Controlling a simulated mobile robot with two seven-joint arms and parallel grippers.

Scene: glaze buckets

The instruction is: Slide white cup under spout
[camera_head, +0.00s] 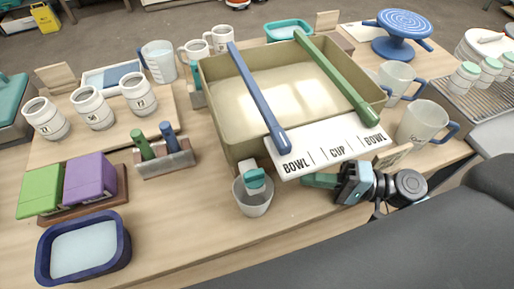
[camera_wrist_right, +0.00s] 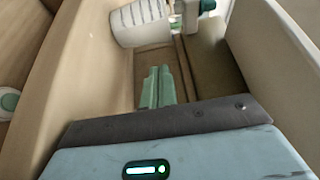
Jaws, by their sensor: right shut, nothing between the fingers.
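The white cup (camera_head: 254,202), pale with marked lines, stands on the table at the front of the tan basin. From above, the spout with its teal tap (camera_head: 255,181) overlaps the cup's mouth; the exact alignment is hard to tell. In the right wrist view the cup (camera_wrist_right: 140,22) is beyond the fingers, left of the tap (camera_wrist_right: 206,5). My right gripper (camera_head: 308,180) is to the right of the cup, low by the basin's front, with its teal fingers pointing at the cup. The fingers (camera_wrist_right: 157,86) are shut, empty and apart from the cup. My left gripper is out of view.
The tan basin (camera_head: 222,110) has a blue and a green stick across it and a BOWL/CUP label board (camera_head: 335,147) at its front. A rack with two handles (camera_head: 165,160) and a blue tub (camera_head: 118,255) are left. Clear table lies before the cup.

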